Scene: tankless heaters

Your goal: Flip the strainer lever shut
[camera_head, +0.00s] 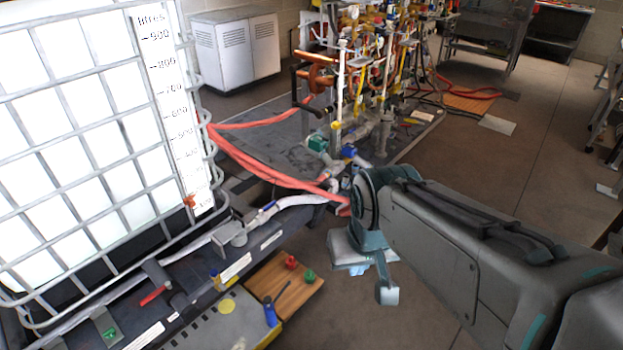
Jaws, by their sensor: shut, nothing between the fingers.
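My arm reaches in from the right. My gripper (386,292) is at its end and points down over the floor, shut and empty, with its two fingers not separable. It is apart from the pipework. I cannot tell for sure which handle is the strainer lever. A pipe fitting with a blue part (348,152) and a green one (318,144) stand above and left of my wrist. A blue-handled valve (266,207) sits on the white hose, left of my gripper. A red lever (153,297) is at the lower left, on the tank's base. My arm hides part of the pipework.
A caged white tank (95,140) fills the left. Orange hoses (265,162) run from it toward the pipe rig (360,70). A wooden board (300,298) with red and green knobs lies at lower centre.

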